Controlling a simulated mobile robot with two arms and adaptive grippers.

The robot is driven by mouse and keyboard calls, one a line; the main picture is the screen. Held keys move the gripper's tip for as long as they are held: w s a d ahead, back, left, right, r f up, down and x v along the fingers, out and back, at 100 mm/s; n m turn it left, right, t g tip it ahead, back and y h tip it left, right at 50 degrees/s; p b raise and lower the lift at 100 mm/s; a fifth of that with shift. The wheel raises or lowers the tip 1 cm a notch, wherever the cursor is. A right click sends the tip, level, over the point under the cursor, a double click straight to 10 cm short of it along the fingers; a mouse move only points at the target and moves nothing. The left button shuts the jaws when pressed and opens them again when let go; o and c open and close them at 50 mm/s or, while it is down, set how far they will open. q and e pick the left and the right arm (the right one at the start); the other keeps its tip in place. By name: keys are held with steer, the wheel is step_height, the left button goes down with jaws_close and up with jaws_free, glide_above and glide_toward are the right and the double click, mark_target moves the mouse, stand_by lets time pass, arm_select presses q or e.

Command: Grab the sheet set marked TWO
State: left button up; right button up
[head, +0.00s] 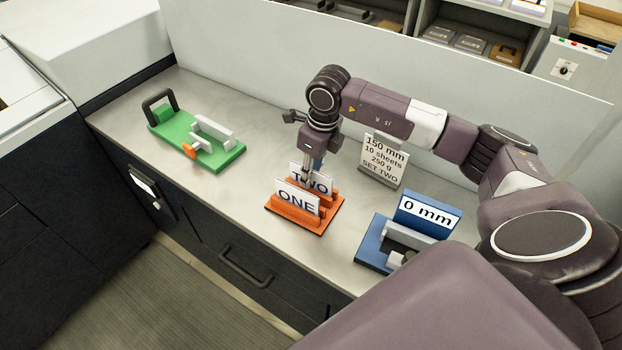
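The sheet set marked TWO (322,184) stands upright in an orange holder (296,223), behind the sheet set marked ONE (297,199). My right gripper (308,172) points down at the top of the TWO set, and its fingers overlap the set's upper edge in the picture. The fingertips are small and partly hidden, so I cannot tell whether they are closed on the sheets. My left gripper is not in view.
A green stapler-like device (200,150) lies at the left of the metal counter (225,215). A blue fixture marked 0 mm (375,245) stands at the right. A pale panel (230,50) backs the counter.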

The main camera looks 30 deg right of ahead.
jaws_close()
stand_by(0.3)
